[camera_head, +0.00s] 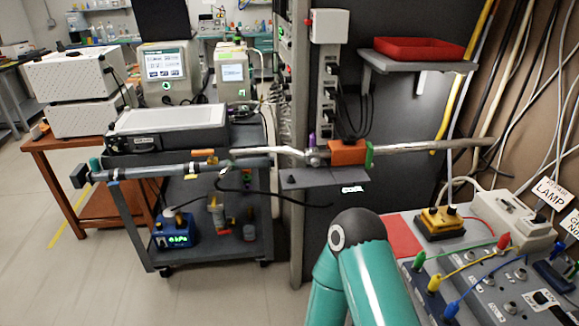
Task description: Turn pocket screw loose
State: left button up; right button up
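I cannot make out for certain which part is the pocket screw. A long metal tube (420,146) runs level across the middle of the view. An orange block (348,152) sits on it, with a green ring (369,155) at its right side and a small purple piece (312,139) to its left. A darker tube section (165,171) continues left, with a small orange-brown piece (203,154) on top and a black end. Teal links of my arm rise from the bottom middle, below the tube. Neither gripper shows.
A grey cart (215,245) on the left carries a flat instrument (166,117) and a blue pressure display (176,231). A red tray (418,49) lies on a wall shelf. A panel (505,283) with coloured cables and LAMP labelling stands lower right. Cables hang along the right wall.

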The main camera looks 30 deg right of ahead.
aim_at(315, 162)
jog(key=u, duration=1.25)
jog(key=i, duration=1.75)
jog(key=z, duration=3.15)
jog(key=i, duration=0.9)
jog(key=u, duration=0.2)
